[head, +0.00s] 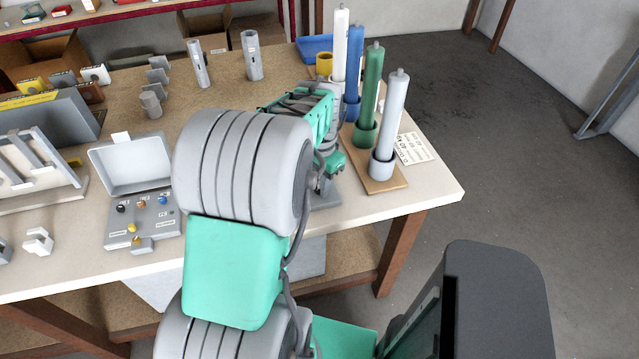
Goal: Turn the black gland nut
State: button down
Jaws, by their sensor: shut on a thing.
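My gripper (331,162) shows only in part at the far end of my arm, right of the middle of the table. It is low over a grey stand (325,193) near the table's front edge. My arm covers most of the gripper and the stand. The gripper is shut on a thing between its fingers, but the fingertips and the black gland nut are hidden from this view.
A wooden board (385,181) with white, blue, green and pale grey tubes in cups stands close to the right of my gripper. An open grey case (165,222) with small coloured parts lies left of my arm. Grey cylinders (252,57) stand at the back.

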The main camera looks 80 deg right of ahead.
jog(key=n, duration=0.6)
jog(key=shift+b, duration=0.3)
jog(key=n, duration=0.6)
jog(key=shift+n+b, duration=0.3)
jog(key=shift+n, duration=0.1)
jog(key=n, duration=0.6)
jog(key=shift+d, duration=0.1)
jog(key=n, duration=0.6)
jog(key=shift+n, duration=0.4)
jog(key=c, duration=1.2)
grip_release()
jog(key=shift+o, duration=0.2)
jog(key=shift+r, duration=0.1)
